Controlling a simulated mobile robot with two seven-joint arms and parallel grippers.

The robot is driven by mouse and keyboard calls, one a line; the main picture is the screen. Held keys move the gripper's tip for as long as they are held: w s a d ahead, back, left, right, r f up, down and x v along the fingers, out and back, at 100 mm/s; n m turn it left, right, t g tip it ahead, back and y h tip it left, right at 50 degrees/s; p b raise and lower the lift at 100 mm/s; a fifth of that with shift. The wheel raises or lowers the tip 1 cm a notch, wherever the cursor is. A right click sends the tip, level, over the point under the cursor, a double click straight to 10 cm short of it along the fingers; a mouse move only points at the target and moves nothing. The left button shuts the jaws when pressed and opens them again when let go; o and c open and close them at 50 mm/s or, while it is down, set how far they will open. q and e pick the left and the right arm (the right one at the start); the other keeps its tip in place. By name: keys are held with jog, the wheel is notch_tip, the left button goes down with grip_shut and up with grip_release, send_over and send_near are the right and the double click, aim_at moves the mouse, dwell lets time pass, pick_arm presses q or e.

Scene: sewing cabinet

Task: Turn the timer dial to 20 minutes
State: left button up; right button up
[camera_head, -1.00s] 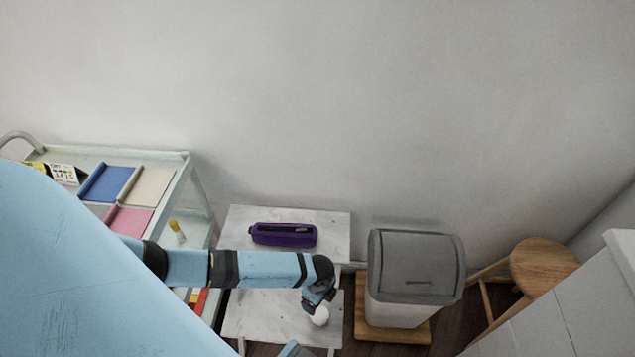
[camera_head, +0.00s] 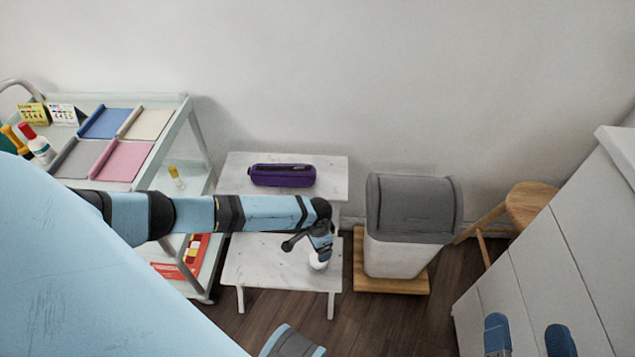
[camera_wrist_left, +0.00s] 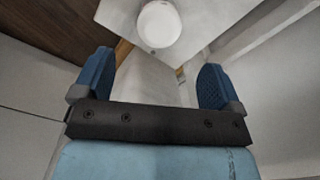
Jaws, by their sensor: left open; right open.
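A small white round thing (camera_head: 318,262) sits on the low white step of the stand (camera_head: 260,262), just below the end of my left arm. The left wrist view shows a white disc (camera_wrist_left: 158,24) on a white surface, ahead of the fingers. It may be the timer, but I see no dial marks. My left gripper (camera_wrist_left: 155,78) is open and empty, with the disc beyond its fingertips. My right gripper (camera_head: 527,325) is open and empty at the lower right, in front of the grey-white cabinet (camera_head: 580,262). Its wrist is out of frame.
A purple pencil case (camera_head: 282,175) lies on the upper step. A grey-lidded bin (camera_head: 414,205) stands on a wooden board (camera_head: 375,284). A wooden stool (camera_head: 527,203) is behind the cabinet. At left a cart (camera_head: 185,108) holds coloured folders and bottles. Floor shows between them.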

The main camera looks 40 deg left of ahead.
pick_arm(q)
notch_tip(320, 180, down, 4)
jog(key=shift+f+b, duration=0.25)
jog(key=shift+b, duration=0.5)
notch_tip(320, 180, down, 3)
jog(key=shift+r+b, duration=0.15)
jog(key=shift+b, duration=0.45)
jog(key=shift+f+b, duration=0.3)
jog(key=shift+f, duration=0.5)
pick_arm(e)
jog(key=shift+s+a+y, duration=0.1)
jog(key=shift+a+y, duration=0.55)
jog(key=shift+y, duration=0.15)
pick_arm(q)
jog(key=c, duration=0.9)
jog(key=shift+r+m+p, duration=0.15)
jog(key=shift+m+p, duration=0.15)
jog(key=shift+p, duration=0.1)
jog(key=shift+c, duration=0.2)
pick_arm(e)
jog(key=shift+s+r+t, duration=0.1)
jog(key=shift+r+t, duration=0.3)
jog(key=shift+r, duration=0.1)
